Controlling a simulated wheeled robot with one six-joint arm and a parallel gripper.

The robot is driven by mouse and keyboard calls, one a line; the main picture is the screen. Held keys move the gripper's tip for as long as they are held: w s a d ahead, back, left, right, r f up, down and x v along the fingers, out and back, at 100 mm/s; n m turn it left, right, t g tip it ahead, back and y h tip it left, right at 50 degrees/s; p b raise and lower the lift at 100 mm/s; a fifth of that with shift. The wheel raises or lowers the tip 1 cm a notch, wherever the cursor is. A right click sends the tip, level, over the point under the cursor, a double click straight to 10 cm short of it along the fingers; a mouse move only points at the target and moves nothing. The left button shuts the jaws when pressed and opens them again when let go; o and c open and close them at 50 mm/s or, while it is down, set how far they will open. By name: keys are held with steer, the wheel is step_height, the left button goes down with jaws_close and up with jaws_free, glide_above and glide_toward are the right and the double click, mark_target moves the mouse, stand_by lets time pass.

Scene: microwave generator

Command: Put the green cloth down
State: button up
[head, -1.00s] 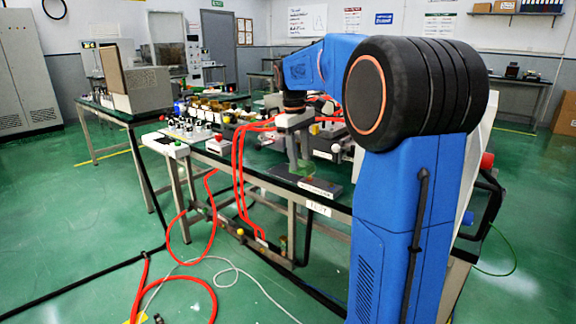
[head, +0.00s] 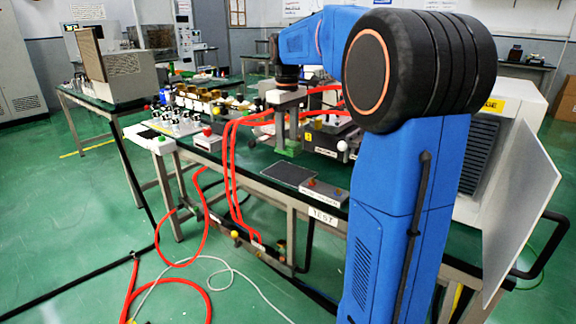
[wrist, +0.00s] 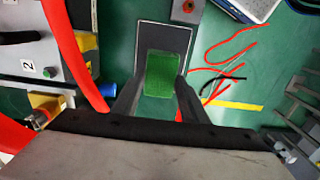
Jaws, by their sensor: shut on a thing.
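The green cloth (wrist: 160,75) is a small folded-looking rectangle between the two dark fingers of my gripper (wrist: 159,88). My gripper is shut on it. In the head view my gripper (head: 286,143) points down above the workbench, with the green cloth (head: 287,151) at its tips, behind the dark mat. How far the cloth is above the bench is hard to tell. The flat dark grey mat (head: 290,174) with a light outline lies bare near the bench's front edge. In the wrist view the mat (wrist: 150,33) lies beyond and partly behind the cloth.
A grey box with a red button (head: 324,190) sits right of the mat. Red hoses (head: 232,165) loop over the bench's front edge, left of my gripper. Equipment boxes (head: 335,138) stand close behind on the right. A white cabinet with an open door (head: 520,205) is at far right.

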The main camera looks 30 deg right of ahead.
mark_target(290, 143)
step_height(290, 143, down, 8)
steer(key=shift+r, duration=0.25)
steer(key=o, duration=0.9)
steer(key=shift+f, duration=0.1)
steer(key=r, duration=1.1)
steer(key=s+r, duration=0.1)
steer(key=r, duration=0.5)
steer(key=shift+s+r, duration=0.1)
steer(key=shift+r, duration=0.05)
steer(key=s+a+f+m+t, duration=0.1)
steer(key=s+a+f, duration=0.35)
steer(key=s, duration=0.25)
steer(key=s+a+f+m+t, duration=0.1)
steer(key=s+a+f, duration=0.2)
steer(key=s+a, duration=0.3)
steer(key=shift+s+a+f+m+t, duration=0.4)
steer(key=shift+s+a+f, duration=0.5)
steer(key=shift+s+f, duration=1.9)
steer(key=shift+s+a+f+m+t, duration=0.25)
steer(key=shift+s+a+f+t, duration=0.45)
steer(key=shift+s+f, duration=2.05)
steer(key=shift+s+a+f+m+t, duration=0.35)
steer(key=shift+s+a+f, duration=0.7)
steer(key=shift+s+f, duration=1.75)
